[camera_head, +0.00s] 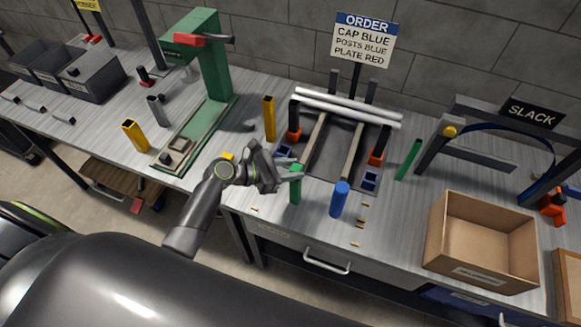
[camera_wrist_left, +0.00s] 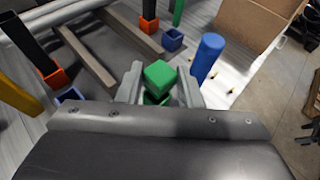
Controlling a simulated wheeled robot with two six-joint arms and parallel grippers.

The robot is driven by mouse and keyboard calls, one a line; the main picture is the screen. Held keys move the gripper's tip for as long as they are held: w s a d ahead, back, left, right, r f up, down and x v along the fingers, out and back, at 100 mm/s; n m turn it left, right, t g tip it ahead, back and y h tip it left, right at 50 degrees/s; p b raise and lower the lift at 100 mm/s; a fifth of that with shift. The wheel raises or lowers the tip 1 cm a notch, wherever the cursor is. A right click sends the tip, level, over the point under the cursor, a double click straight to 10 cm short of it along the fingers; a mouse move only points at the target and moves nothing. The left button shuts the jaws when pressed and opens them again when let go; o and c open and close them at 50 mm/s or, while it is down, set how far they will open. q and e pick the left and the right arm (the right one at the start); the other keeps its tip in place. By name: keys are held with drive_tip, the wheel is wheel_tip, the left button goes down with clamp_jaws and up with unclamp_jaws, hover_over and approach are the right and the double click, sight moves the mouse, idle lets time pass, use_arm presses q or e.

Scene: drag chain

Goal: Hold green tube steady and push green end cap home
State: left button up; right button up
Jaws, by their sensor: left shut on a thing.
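The green tube (camera_head: 295,190) stands upright near the front edge of the bench, left of a blue tube (camera_head: 340,199). My left gripper (camera_head: 293,174) is shut around its upper part, coming from the left. In the left wrist view, a bright green block that looks like the end cap (camera_wrist_left: 159,74) shows between the fingers, above a darker green part (camera_wrist_left: 152,98). A dark band separates the two; I cannot tell whether the cap is fully seated. My right gripper is not in view.
A rack with white rods (camera_head: 345,106) and orange and blue feet stands behind. A green bar (camera_head: 409,159) leans farther right. A cardboard box (camera_head: 483,243) is at the front right. A yellow tube (camera_head: 269,118) and a green press (camera_head: 208,75) stand left.

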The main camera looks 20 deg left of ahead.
use_arm(q)
drive_tip(key=shift+f+b, duration=0.45)
drive_tip(key=shift+f, duration=0.4)
drive_tip(key=o, duration=1)
drive_tip(key=shift+b+v, duration=1.65)
drive_tip(key=shift+v, duration=7.05)
drive_tip(key=shift+d, duration=0.1)
